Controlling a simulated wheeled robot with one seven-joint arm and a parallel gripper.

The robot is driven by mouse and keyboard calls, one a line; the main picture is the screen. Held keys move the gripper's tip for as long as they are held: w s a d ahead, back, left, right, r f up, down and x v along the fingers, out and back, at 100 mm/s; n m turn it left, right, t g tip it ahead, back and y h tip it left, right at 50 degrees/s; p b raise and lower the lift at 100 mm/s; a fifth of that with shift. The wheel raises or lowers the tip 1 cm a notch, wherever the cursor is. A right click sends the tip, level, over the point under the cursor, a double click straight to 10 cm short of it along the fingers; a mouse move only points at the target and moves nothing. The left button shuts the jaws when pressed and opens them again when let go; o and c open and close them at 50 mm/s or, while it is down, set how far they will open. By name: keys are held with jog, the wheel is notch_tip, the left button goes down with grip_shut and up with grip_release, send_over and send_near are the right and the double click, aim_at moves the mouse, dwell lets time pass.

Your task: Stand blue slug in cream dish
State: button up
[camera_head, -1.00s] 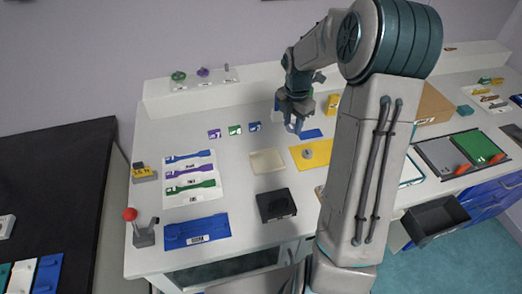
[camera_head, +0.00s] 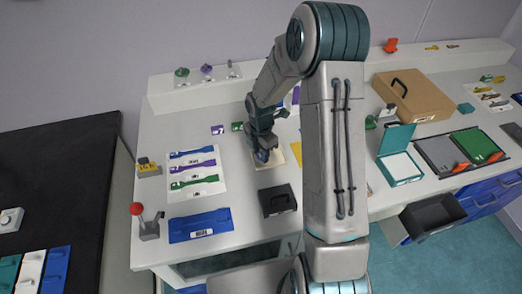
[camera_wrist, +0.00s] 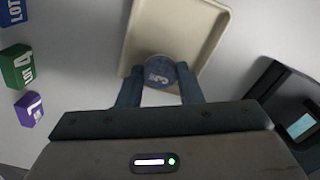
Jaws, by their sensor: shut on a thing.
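The cream dish (camera_wrist: 133,30) is a shallow square tray with a raised rim in the wrist view. In the head view the dish (camera_head: 281,165) is partly hidden by my gripper (camera_head: 262,156). The blue slug (camera_wrist: 159,72) shows its round marked end between my two fingertips in the wrist view. My gripper (camera_wrist: 158,88) is shut on the slug and holds it upright over the near part of the dish. I cannot tell whether the slug's base touches the dish floor.
A dark device with a small screen (camera_wrist: 290,105) stands right of the dish; it also shows in the head view (camera_head: 277,200). Purple (camera_wrist: 30,108) and green (camera_wrist: 18,68) lot blocks stand to the left. A card with coloured strips (camera_head: 196,172) lies left on the table.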

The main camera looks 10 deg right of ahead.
jog(key=shift+f, duration=0.2)
jog(key=o, duration=0.7)
